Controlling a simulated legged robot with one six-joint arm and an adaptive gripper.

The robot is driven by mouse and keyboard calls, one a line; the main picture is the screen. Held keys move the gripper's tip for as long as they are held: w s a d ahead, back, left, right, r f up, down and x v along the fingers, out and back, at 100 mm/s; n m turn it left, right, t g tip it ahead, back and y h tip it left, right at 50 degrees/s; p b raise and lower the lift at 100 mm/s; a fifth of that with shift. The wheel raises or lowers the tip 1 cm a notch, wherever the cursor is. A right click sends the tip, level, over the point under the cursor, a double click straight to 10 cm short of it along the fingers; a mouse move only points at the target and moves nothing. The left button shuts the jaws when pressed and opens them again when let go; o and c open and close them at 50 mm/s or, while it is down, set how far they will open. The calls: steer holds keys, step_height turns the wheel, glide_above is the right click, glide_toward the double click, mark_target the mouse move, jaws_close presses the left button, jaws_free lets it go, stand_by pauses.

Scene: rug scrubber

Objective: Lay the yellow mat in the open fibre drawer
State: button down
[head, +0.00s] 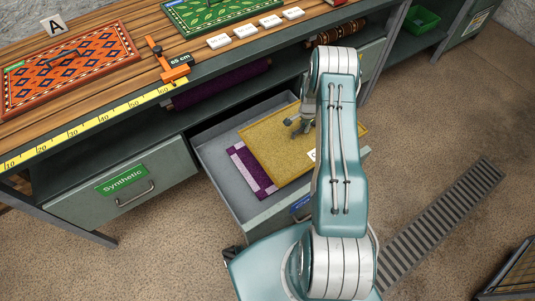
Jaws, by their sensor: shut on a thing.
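The yellow mat (268,148) is spread flat over the open drawer (213,157), partly covering a purple mat with a pale border (249,170) inside it. My gripper (298,124) is at the far part of the yellow mat, shut on it; the exact grip is small and partly hidden. My arm hides the right part of the mat and drawer. I cannot tell whether the mat touches the purple one or hangs just above it. The drawer's front has a blue label (301,205), mostly hidden by my arm.
A shut drawer labelled Synthetic (122,180) is at left. The bench top holds a red patterned rug (68,67), a green rug (215,12), white blocks (255,28), an orange measuring tool (170,62) and a yellow ruler (90,125). A floor grate (440,220) lies at right.

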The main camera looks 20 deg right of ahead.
mark_target(281, 135)
steer(key=shift+w+a+f, duration=0.25)
steer(key=shift+w+f, duration=0.2)
steer(key=shift+f, duration=0.35)
steer(key=a+f, duration=0.1)
steer(key=a, duration=0.2)
steer(key=a+f, duration=0.1)
steer(key=a, duration=0.2)
steer(key=w+a+f, duration=0.1)
steer(key=a, duration=0.2)
steer(key=shift+f, duration=0.3)
steer(key=a+f, duration=0.2)
steer(key=f, duration=0.1)
steer(key=a+f, duration=0.1)
steer(key=f, duration=0.1)
steer(key=shift+w+a+f, duration=0.1)
steer(key=shift+w+a, duration=0.2)
steer(key=shift+a, duration=0.05)
steer(key=f, duration=0.3)
steer(key=shift+a+f, duration=0.1)
steer(key=shift+a, duration=0.3)
steer(key=shift+f, duration=0.2)
steer(key=shift+f, duration=0.45)
steer(key=c, duration=0.6)
jaws_free()
